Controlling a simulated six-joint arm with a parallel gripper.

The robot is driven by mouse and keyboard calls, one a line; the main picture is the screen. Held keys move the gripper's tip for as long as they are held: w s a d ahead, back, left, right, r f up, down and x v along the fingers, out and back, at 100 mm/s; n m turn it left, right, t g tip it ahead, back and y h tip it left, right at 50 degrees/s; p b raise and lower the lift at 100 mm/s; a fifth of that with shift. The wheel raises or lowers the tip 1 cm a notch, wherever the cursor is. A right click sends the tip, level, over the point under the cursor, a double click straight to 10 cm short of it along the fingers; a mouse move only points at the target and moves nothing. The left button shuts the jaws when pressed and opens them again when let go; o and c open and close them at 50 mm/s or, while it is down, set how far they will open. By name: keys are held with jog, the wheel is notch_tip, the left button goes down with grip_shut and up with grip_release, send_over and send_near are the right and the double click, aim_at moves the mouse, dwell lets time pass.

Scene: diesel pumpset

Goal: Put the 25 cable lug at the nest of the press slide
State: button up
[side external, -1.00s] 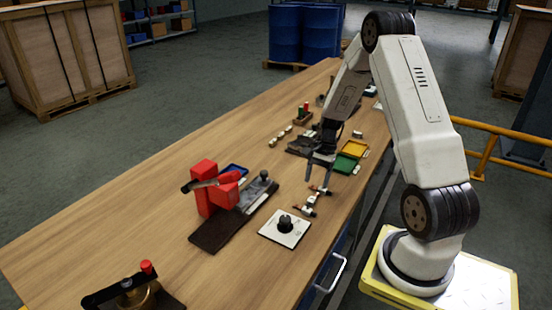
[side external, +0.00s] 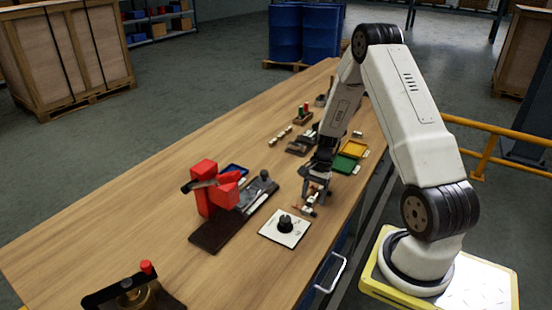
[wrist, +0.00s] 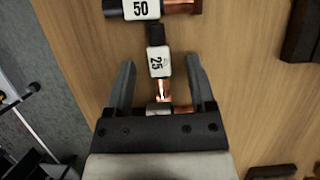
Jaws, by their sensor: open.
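The 25 cable lug (wrist: 158,63) shows in the wrist view with a black end, a white label and a copper end. It lies on the wooden table between the two fingers of my open gripper (wrist: 160,60), with a gap on each side. In the side view my gripper (side external: 315,196) is low over the row of lugs and partly hides them; I cannot pick out the 25 lug there. The red press (side external: 204,195) stands to the left on a dark base (side external: 217,236). Its slide side faces right; the nest is too small to make out.
The 50 lug (wrist: 141,10) lies just beyond the 25 lug. Another lug (wrist: 160,108) is partly hidden by my gripper body. A white plate with a black knob (side external: 285,222) is near the front edge. Yellow (side external: 355,149) and green (side external: 344,164) trays stand behind my gripper.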

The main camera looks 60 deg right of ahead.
grip_shut()
jog(key=shift+r, duration=0.2)
dwell(0.3)
jog(key=shift+r, duration=0.85)
jog(key=s+a+r, duration=0.6)
jog(key=s+r, duration=0.5)
jog(key=s, duration=0.1)
jog(key=shift+s+a, duration=0.15)
jog(key=shift+a, duration=0.25)
